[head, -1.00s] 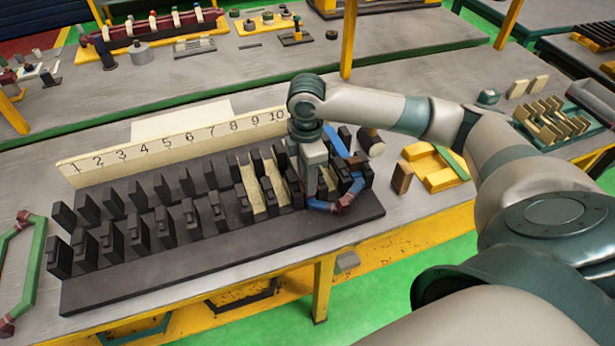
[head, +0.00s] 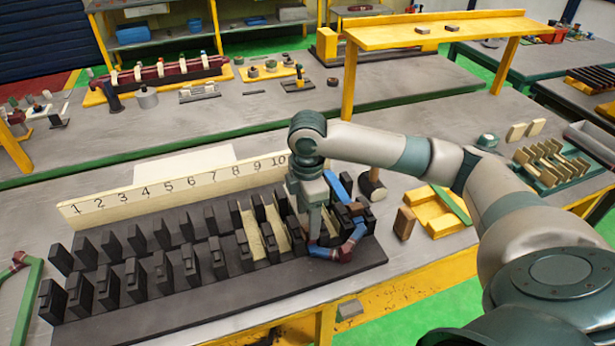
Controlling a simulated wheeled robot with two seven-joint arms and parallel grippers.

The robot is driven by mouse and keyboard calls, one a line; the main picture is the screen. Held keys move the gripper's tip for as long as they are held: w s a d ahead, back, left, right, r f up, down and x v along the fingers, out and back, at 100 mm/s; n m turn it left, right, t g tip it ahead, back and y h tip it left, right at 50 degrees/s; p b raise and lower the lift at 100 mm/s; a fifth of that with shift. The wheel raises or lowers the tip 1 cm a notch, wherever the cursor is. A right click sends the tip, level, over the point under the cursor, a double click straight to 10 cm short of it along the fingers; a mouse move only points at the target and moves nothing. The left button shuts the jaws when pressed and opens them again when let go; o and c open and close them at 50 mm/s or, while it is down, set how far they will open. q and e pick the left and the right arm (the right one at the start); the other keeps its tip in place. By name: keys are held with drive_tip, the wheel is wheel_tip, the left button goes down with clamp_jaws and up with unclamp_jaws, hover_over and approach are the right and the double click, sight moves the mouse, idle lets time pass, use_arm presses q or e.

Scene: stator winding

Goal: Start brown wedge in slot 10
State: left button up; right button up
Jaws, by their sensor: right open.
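The dark stator block (head: 200,309) lies along the near table, with two rows of black teeth and slots between them. A number board (head: 165,190) marked 1 to 10 stands behind it. My right gripper (head: 316,232) points down among the teeth at the right end, near the 10 side, and is open. A blue coil with maroon ends (head: 352,243) curves around this end, close to the fingers. Cream strips (head: 251,236) lie in slots left of the gripper. The gripper hides part of slot 10, and I cannot make out a wedge there. My left gripper is out of view.
A brown block (head: 404,223) stands right of the stator, beside a yellow tray (head: 436,215). A green rack of cream pieces (head: 548,168) is further right.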

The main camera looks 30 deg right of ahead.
wheel_tip(320, 180, up, 15)
drive_tip(key=b, duration=0.2)
idle(0.6)
